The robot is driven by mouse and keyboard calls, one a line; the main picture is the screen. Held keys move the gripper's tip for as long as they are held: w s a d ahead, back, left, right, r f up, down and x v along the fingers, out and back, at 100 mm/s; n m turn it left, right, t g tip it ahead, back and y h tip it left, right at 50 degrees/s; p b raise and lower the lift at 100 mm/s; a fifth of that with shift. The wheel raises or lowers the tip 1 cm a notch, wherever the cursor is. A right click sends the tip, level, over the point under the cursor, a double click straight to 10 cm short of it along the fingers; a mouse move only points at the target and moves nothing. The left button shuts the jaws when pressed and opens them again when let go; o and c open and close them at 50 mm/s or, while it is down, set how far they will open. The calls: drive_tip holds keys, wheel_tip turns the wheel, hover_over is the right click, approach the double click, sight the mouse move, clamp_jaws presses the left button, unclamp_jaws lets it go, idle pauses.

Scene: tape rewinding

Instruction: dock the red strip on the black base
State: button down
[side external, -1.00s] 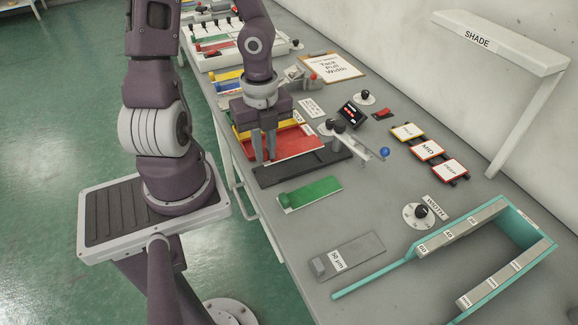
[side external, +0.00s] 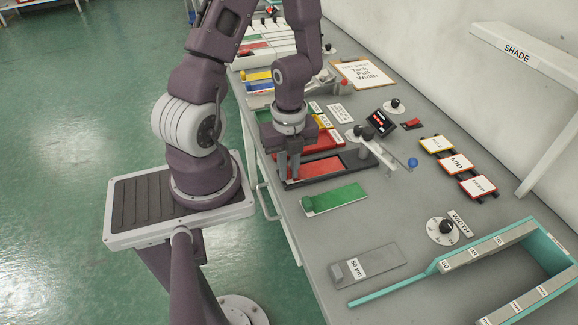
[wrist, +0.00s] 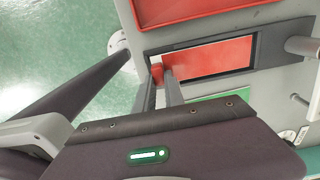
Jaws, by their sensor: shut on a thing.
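The red strip (side external: 320,168) lies lengthwise over the black base (side external: 368,163), with black border showing around it. In the wrist view the red strip (wrist: 215,58) is framed by the black base (wrist: 262,50), and a pale sliver shows along its upper edge. I cannot tell whether it is fully seated. My gripper (side external: 288,174) points down at the left end of the base, shut on the strip's end tab. In the wrist view my gripper's fingertips (wrist: 163,75) close on that small red tab.
The red tray (side external: 322,143) lies just behind the base. A green strip (side external: 340,198) lies in front of it. A metal lever with a blue knob (side external: 412,163) stands near the base's right end. A grey block labelled 50 µm (side external: 365,265) lies further forward.

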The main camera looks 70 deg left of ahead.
drive_tip(key=c, duration=1.4)
unclamp_jaws()
drive_tip(key=shift+c, duration=0.2)
drive_tip(key=shift+w+r, duration=0.1)
drive_tip(key=shift+r, duration=1.9)
wheel_tip(320, 180, up, 11)
drive_tip(key=n+t+y, duration=0.2)
drive_tip(key=n+y, duration=0.2)
drive_tip(key=n, duration=0.5)
drive_tip(key=s+d+r+n+t+h, duration=0.3)
drive_tip(key=d+r+n+h, duration=0.1)
drive_tip(key=d+r+n, duration=0.5)
drive_tip(key=shift+s+d+r+t, duration=0.15)
drive_tip(key=shift+d+r+t, duration=0.25)
drive_tip(key=shift+d+r, duration=0.3)
